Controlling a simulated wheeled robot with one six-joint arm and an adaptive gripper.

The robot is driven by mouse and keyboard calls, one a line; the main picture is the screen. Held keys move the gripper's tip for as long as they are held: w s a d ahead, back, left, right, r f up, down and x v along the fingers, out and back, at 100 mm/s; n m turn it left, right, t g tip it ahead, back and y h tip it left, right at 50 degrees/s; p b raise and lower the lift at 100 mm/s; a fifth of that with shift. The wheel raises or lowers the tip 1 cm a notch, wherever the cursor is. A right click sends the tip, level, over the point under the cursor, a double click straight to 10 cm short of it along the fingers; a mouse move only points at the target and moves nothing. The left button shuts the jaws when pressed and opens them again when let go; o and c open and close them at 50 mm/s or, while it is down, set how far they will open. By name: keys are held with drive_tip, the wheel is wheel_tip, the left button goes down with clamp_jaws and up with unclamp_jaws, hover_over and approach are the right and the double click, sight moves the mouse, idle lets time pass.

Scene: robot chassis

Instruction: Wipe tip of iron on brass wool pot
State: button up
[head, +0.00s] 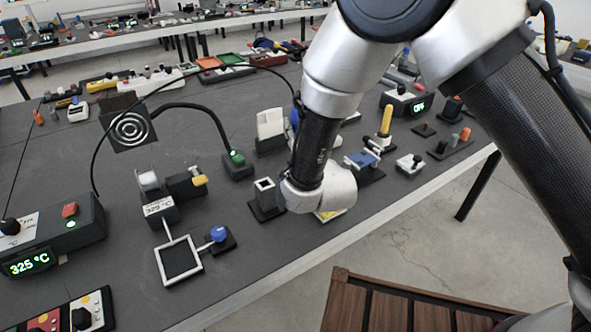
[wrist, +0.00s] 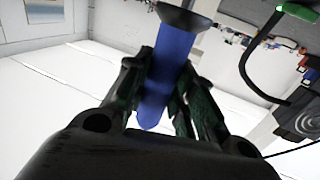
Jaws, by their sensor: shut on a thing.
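In the wrist view my gripper (wrist: 168,78) is shut on the blue handle of the iron (wrist: 166,66). A dark flared collar (wrist: 186,18) sits at the handle's far end; the tip beyond it is out of view. In the head view my wrist covers the fingers, and a bit of blue shows behind my forearm; I cannot tell if it is the handle. A yellow patch (head: 329,215) shows just under my wrist, mostly hidden; I cannot tell if it is the brass wool in its pot.
A black stand with a square opening (head: 265,190) is just left of my wrist. A station reading 325 °C (head: 60,245) is at the left. A fume extractor (head: 130,128), a white-framed holder (head: 178,262) and a blue clamp (head: 362,159) stand around. The front-left bench top is partly clear.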

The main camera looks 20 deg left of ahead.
drive_tip(key=shift+w+d, duration=0.3)
drive_tip(key=shift+w, duration=0.05)
drive_tip(key=shift+s+a, duration=0.75)
drive_tip(key=shift+s, duration=0.15)
drive_tip(key=shift+w+d, duration=0.75)
drive_tip(key=shift+w, duration=0.2)
drive_tip(key=shift+r, duration=3.75)
drive_tip(key=shift+d, duration=0.1)
